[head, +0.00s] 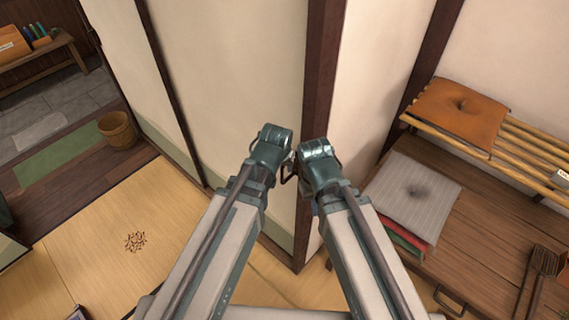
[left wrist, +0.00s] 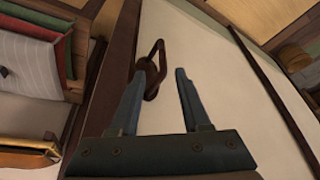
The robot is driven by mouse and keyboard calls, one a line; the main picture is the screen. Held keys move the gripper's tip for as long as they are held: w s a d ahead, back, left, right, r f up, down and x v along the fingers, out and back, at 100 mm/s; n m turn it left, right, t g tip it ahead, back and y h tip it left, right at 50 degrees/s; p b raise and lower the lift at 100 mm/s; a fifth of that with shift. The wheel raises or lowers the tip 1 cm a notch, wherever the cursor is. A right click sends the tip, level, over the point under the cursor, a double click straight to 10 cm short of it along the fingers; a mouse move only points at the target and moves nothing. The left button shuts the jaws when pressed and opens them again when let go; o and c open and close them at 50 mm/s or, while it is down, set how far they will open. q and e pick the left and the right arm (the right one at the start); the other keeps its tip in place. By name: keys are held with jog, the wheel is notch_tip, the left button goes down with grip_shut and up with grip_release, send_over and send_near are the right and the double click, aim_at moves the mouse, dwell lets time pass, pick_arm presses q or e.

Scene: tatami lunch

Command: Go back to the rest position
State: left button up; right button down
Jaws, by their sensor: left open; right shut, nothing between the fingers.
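My two arms rise from the bottom of the head view, their ends close together before the dark corner post. My left gripper (head: 273,140) is the higher one. The left wrist view shows its two dark fingers (left wrist: 178,98) spread apart with nothing between them. A brown loop (left wrist: 152,62) shows just past the left fingertip there; I cannot tell whether they touch. My right gripper (head: 316,158) is beside the left one, slightly lower, shut and holding nothing. Its fingers are hard to make out in the head view.
A dark post (head: 319,90) and pale wall panels (head: 235,70) stand in front. A basket (head: 118,130) stands at left; tatami (head: 75,245) is mostly clear.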

pick_arm(q)
jog(key=shift+p+v, duration=0.55)
jog(key=shift+v, duration=0.6)
pick_arm(e)
jog(key=shift+s+d+r, duration=0.15)
jog(key=shift+d+r, duration=0.05)
jog(key=shift+r, duration=0.85)
pick_arm(q)
jog(key=s+f+m+g+y+b, duration=0.1)
jog(key=s+f+m+g+b, duration=0.2)
jog(key=s, duration=0.9)
notch_tip(320, 180, down, 3)
jog(key=shift+a+f+g+b, duration=0.15)
jog(key=shift+a+g+b, duration=0.35)
jog(key=shift+g+b, duration=0.35)
pick_arm(e)
notch_tip(320, 180, down, 5)
jog(key=shift+r, duration=0.1)
pick_arm(q)
jog(key=shift+s, duration=0.1)
